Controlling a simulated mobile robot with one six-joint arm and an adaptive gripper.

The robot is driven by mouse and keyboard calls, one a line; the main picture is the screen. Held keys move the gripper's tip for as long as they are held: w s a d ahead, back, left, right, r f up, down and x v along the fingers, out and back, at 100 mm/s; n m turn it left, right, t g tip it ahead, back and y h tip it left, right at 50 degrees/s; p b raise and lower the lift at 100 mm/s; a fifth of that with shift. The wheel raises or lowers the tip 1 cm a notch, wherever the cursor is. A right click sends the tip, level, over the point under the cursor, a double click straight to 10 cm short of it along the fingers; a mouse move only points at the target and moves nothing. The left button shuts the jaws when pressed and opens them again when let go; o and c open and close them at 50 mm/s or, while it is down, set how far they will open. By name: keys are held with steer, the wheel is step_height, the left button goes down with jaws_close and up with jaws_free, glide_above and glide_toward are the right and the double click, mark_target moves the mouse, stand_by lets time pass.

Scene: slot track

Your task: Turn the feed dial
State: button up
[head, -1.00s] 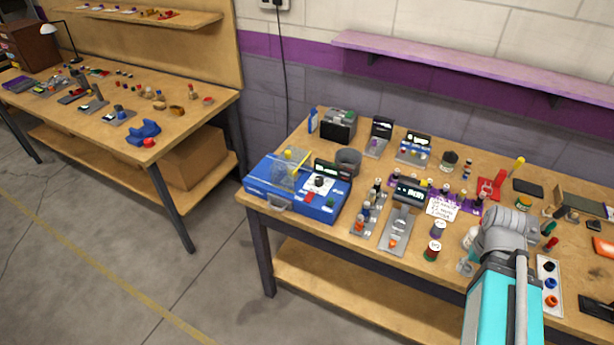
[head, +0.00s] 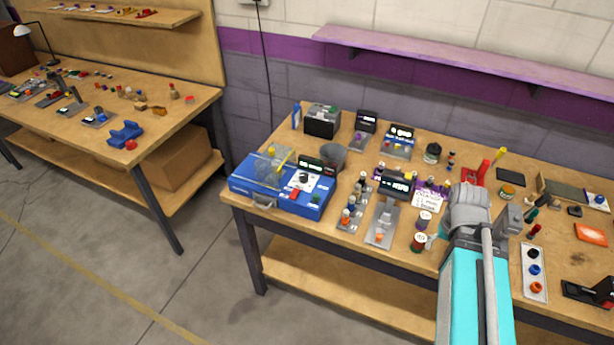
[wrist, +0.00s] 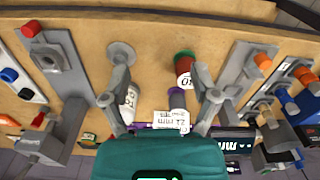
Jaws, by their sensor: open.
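A blue machine (head: 285,197) stands at the left end of the near bench in the head view. Its white panel bears a round black dial (head: 306,177), perhaps the feed dial; no lettering on it is readable. A red piece and a green piece flank the panel. My gripper (wrist: 162,95) is open in the wrist view, its two fingers apart over the bench. A red jar with a green lid (wrist: 184,65) and a purple-topped jar (wrist: 177,98) show near the right finger. In the head view my arm hides most of the gripper, well right of the blue machine.
A grey cup (head: 333,157) stands behind the machine. Small posts (head: 352,207) and a metal plate with an orange knob (head: 381,226) lie between it and my arm. A white strip of knobs (head: 535,272) lies right. Floor is clear before the bench.

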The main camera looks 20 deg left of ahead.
steer(key=w+a+r+n+p, duration=0.3)
steer(key=w+a+n, duration=0.55)
steer(key=a, duration=0.25)
step_height(320, 180, up, 7)
steer(key=n+p, duration=0.7)
steer(key=n, duration=1.6)
glide_above(304, 176)
steer(key=shift+a+r, duration=0.1)
steer(key=shift+r, duration=0.1)
steer(key=shift+f, duration=0.25)
step_height(304, 176, down, 13)
steer(key=b, duration=1.3)
steer(key=shift+f, duration=0.2)
steer(key=shift+c, duration=0.3)
